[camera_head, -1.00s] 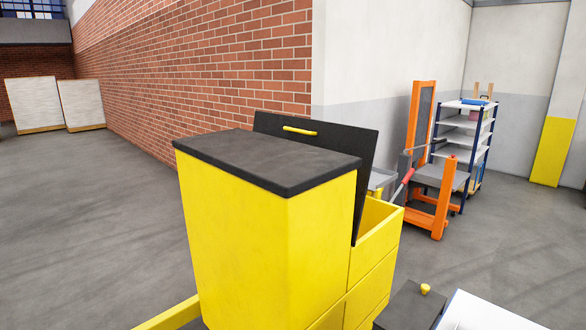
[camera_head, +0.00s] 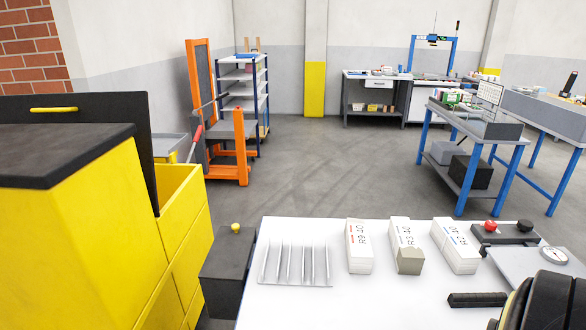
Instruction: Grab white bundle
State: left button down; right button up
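Three white bundles with printed tops lie side by side on the white table (camera_head: 290,228) in front of me. The left bundle (camera_head: 358,247) is nearest the metal rack. The middle bundle (camera_head: 402,233) has a grey-beige block (camera_head: 410,261) at its near end. The right bundle (camera_head: 456,247) lies slightly turned, close to a control box. None of them is held in view. Neither gripper shows in this frame.
A metal rack with upright fins (camera_head: 295,265) stands left on the table. A control box with a red button (camera_head: 491,225), a scale with a dial (camera_head: 553,257) and a dark bar (camera_head: 477,299) are at right. A yellow cabinet (camera_head: 80,230) stands left. Blue-legged benches (camera_head: 470,165) stand behind.

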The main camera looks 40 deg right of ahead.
aim_at(358, 248)
jog(key=z, duration=1.85)
jog(key=k, duration=0.5)
jog(key=u, duration=0.95)
jog(key=i, duration=0.65)
jog(key=z, duration=0.5)
